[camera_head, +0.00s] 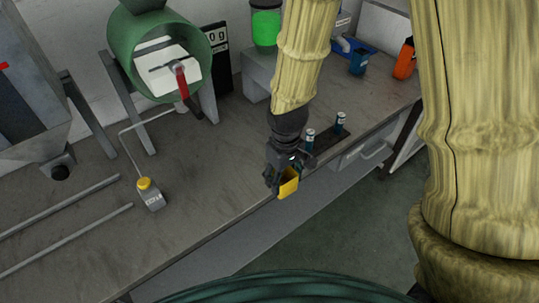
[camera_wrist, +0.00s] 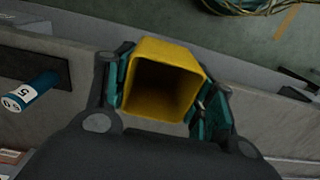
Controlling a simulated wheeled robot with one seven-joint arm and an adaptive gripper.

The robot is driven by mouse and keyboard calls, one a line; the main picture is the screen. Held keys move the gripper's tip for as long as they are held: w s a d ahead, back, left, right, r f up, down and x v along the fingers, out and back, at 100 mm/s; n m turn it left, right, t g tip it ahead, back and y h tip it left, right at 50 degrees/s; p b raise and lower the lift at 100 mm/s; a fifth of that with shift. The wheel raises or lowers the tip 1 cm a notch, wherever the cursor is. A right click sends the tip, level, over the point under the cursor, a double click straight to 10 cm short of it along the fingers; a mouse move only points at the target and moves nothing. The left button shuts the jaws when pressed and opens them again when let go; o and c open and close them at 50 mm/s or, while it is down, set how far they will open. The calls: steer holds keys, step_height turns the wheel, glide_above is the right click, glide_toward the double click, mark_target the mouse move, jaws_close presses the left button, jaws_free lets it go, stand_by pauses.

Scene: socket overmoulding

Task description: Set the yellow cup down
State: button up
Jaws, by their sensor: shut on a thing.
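The yellow cup (camera_head: 288,184) is square and hollow. It sits between the fingers of my gripper (camera_head: 281,175), near the front edge of the workbench. In the wrist view the cup (camera_wrist: 163,78) shows its open mouth and dark, empty-looking inside. My gripper (camera_wrist: 165,100) is shut on it, with one teal-padded finger on each side. The cup looks tilted in the head view. I cannot tell whether its base touches anything.
The grey workbench (camera_head: 210,215) has free room left of my gripper. Teal cylinders with white caps (camera_head: 310,139) stand just right of it; one shows in the wrist view (camera_wrist: 38,88). A green drum machine (camera_head: 125,45) stands behind.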

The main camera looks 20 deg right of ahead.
steer(key=w+p, duration=0.1)
steer(key=w, duration=0.4)
steer(key=w+p, duration=0.1)
steer(key=w, duration=0.3)
steer(key=w+d+f+p, duration=0.1)
steer(key=w+p, duration=0.1)
steer(key=w, duration=0.3)
steer(key=shift+w+f, duration=0.1)
steer(key=shift+w, duration=0.2)
steer(key=shift+w+d+f+p, duration=0.1)
steer(key=shift+w+f+p, duration=0.2)
steer(key=shift+f, duration=0.2)
steer(key=shift+w+d+f+p, duration=0.1)
steer(key=shift+w+f+p, duration=0.15)
steer(key=shift+f, duration=0.25)
steer(key=shift+f+p, duration=0.45)
steer(key=shift+p, duration=0.05)
steer(key=shift+a+f, duration=0.1)
steer(key=shift+f, duration=0.15)
steer(key=shift+f, duration=0.25)
steer(key=o, duration=0.9)
